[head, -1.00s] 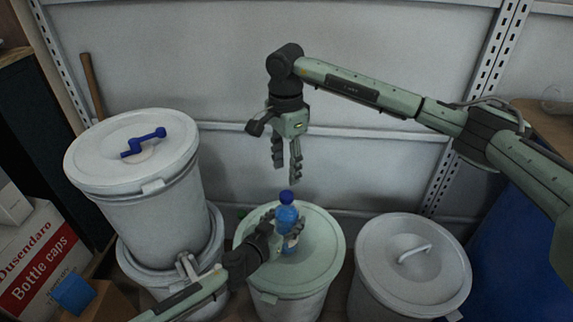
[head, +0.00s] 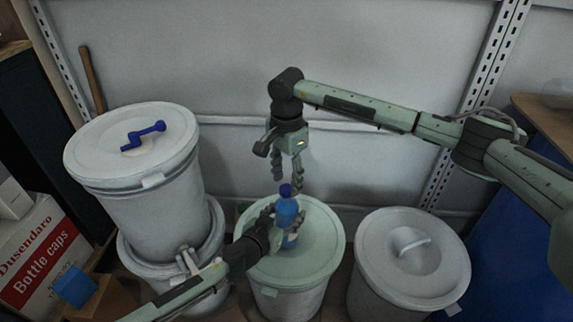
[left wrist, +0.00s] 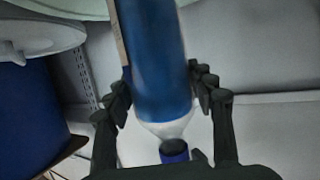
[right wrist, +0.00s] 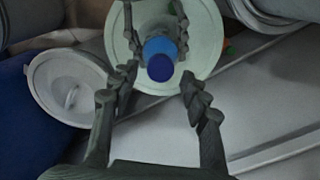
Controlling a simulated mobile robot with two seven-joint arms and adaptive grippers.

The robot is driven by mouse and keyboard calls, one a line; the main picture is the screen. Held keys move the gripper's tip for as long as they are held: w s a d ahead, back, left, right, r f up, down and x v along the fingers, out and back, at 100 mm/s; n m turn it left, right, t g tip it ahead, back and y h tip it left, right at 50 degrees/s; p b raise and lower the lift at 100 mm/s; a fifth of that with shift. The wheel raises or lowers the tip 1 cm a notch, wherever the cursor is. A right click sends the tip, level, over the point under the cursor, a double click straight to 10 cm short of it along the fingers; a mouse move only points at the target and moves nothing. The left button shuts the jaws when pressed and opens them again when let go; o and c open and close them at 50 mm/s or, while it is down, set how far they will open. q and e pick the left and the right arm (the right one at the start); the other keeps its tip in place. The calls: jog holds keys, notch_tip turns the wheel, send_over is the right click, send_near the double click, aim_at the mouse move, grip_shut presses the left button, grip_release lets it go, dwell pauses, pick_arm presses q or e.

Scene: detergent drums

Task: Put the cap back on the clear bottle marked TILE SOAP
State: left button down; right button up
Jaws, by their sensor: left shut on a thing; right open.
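The clear bottle (head: 287,210) holds blue liquid and stands upright above the pale green drum lid. Its lettering is not readable. The dark blue cap (head: 285,190) sits on top of the bottle's neck; it also shows in the left wrist view (left wrist: 174,150) and the right wrist view (right wrist: 160,69). How tightly it sits, I cannot tell. My left gripper (head: 284,224) is shut on the bottle's body from the side. My right gripper (head: 287,182) points down, open and empty, close above the cap, with the cap seen between and beyond its fingers in the right wrist view.
The pale green drum (head: 318,245) is below the bottle. A white drum (head: 130,150) with a blue crank handle (head: 143,138) stands stacked at left. Another lidded drum (head: 375,260) is at right. A bottle caps carton (head: 35,240) lies far left. The wall is behind.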

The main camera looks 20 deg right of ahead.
jog(key=shift+f, duration=1.1)
grip_shut()
jog(key=m, duration=0.3)
jog(key=shift+m, duration=0.4)
jog(key=m, duration=0.4)
jog(key=shift+m, duration=0.3)
jog(key=m, duration=0.6)
jog(key=shift+o, duration=0.7)
grip_release()
